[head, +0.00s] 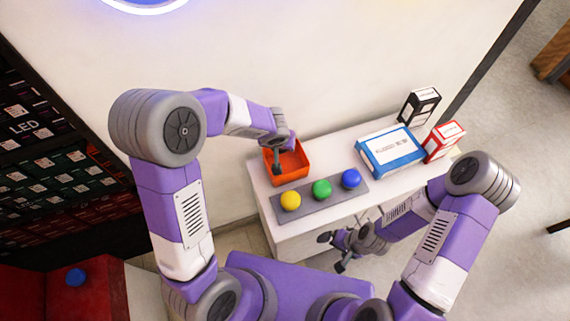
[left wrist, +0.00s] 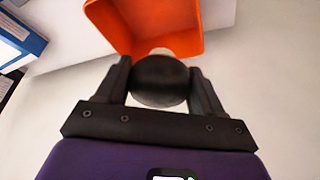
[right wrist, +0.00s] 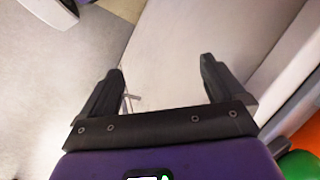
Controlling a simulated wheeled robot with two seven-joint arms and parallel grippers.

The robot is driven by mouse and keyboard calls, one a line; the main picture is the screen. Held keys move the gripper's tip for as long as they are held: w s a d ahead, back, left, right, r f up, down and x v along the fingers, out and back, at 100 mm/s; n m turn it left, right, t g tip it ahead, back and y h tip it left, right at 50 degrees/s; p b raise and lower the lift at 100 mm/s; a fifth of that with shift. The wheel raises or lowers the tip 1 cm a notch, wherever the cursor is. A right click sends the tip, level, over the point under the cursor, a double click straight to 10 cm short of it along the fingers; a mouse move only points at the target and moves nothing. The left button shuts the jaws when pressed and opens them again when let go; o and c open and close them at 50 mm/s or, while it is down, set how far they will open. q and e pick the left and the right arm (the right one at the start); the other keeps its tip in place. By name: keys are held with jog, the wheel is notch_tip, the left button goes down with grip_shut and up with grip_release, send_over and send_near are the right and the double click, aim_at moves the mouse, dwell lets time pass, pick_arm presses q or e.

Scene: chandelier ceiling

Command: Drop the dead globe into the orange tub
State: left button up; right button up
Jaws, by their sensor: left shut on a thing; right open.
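The orange tub (head: 299,160) stands at the left end of the white cabinet top; it also shows in the left wrist view (left wrist: 188,44). My left gripper (head: 278,168) points down at the tub's left side. In the left wrist view its fingers (left wrist: 163,84) are shut on a dark, rounded globe (left wrist: 160,82) with a pale end toward the tub. The globe appears at the tub's rim; its height over it is unclear. In the head view the globe is hardly distinguishable from the gripper. My right gripper (head: 333,253) is open and empty, in front of the cabinet.
A grey strip (head: 306,207) holds a yellow ball (head: 290,201), a green ball (head: 321,189) and a blue ball (head: 351,179). A blue-and-white box (head: 391,151), a black box (head: 419,106) and a red box (head: 443,141) stand right. A wall rises behind the cabinet.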

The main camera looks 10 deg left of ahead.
pick_arm(q)
jog(key=o, duration=1.1)
jog(key=shift+r, duration=0.1)
jog(key=p+v, duration=0.2)
jog(key=v, duration=0.5)
jog(key=shift+s+r, duration=0.1)
jog(key=shift+r, duration=0.15)
